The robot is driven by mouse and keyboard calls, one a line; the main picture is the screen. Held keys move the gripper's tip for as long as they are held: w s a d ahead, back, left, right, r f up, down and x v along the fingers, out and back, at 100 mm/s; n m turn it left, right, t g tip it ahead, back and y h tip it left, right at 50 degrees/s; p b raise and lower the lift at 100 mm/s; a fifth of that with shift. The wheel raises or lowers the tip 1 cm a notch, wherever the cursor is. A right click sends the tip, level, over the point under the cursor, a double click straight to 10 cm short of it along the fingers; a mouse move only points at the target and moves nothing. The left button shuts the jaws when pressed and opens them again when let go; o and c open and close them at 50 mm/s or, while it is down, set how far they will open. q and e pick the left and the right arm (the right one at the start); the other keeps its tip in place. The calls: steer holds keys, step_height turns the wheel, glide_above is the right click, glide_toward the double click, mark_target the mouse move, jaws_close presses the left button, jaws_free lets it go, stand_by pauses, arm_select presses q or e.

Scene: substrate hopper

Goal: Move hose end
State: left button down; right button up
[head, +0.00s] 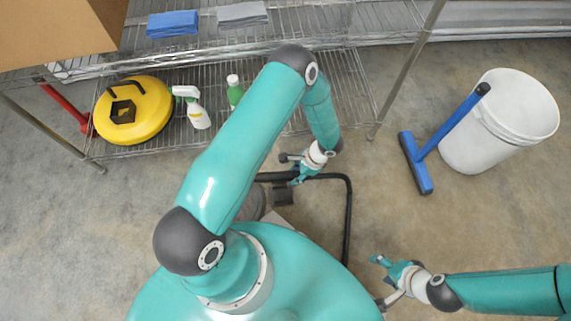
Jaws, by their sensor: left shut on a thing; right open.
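A black hose (348,215) runs across the floor in the middle of the head view, bends at a corner and goes down behind my body. Its left stretch (268,177) is thicker and passes at my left gripper (291,170). My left gripper is shut on the hose, with its fingers partly hidden by the wrist. I cannot tell exactly where the hose end lies. My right gripper (380,282) is open and empty at the lower right, apart from the hose.
A wire shelf (345,95) at the back holds a yellow round vacuum head (150,122), a white spray bottle (198,112), a green bottle (235,95) and folded cloths (173,23). A white bucket (485,142) with a blue squeegee (428,150) stands right. Floor between is clear.

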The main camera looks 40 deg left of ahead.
arm_select(q)
step_height(320, 180, down, 15)
steer(key=b, duration=0.5)
steer(key=shift+f, duration=0.1)
steer(key=shift+f+b, duration=1.2)
steer(key=shift+f, duration=0.8)
steer(key=shift+r, duration=0.1)
steer(key=shift+f, duration=0.2)
steer(key=c, duration=0.7)
jaws_free()
steer(key=shift+r, duration=0.1)
